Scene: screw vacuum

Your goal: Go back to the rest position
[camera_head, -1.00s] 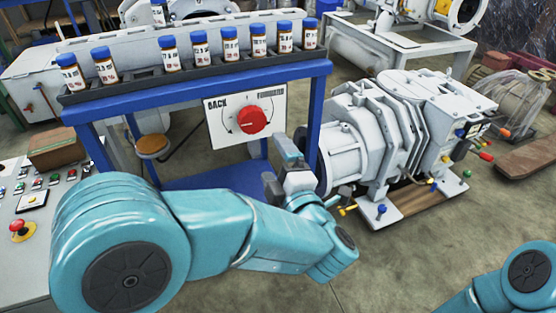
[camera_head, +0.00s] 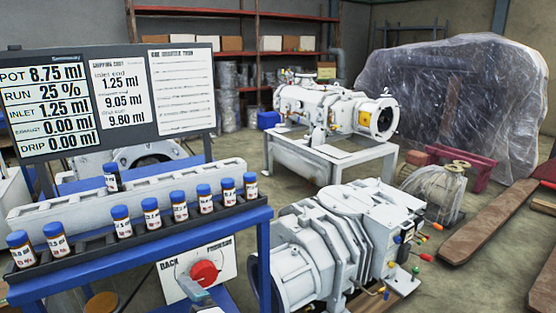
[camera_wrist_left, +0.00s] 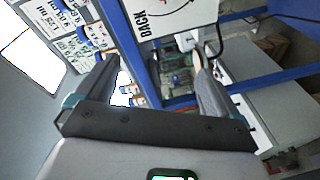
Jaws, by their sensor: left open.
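My left gripper (camera_wrist_left: 154,60) shows in the left wrist view with its two fingers apart and nothing between them. In the head view only a small grey-blue part of it (camera_head: 194,288) shows at the bottom edge, in front of the red knob. The red knob (camera_head: 205,273) sits on a white dial panel (camera_head: 227,264) marked BACK on its left; the dial panel also shows beyond the fingers in the left wrist view (camera_wrist_left: 160,14). The rest of the left arm is out of the head view. My right gripper is in neither view.
A blue-framed rack (camera_head: 150,254) carries several blue-capped vials (camera_head: 179,207). Another vial (camera_head: 111,178) stands further back. A white pump (camera_head: 340,240) stands right of the rack. A readout board (camera_head: 45,105) is at left.

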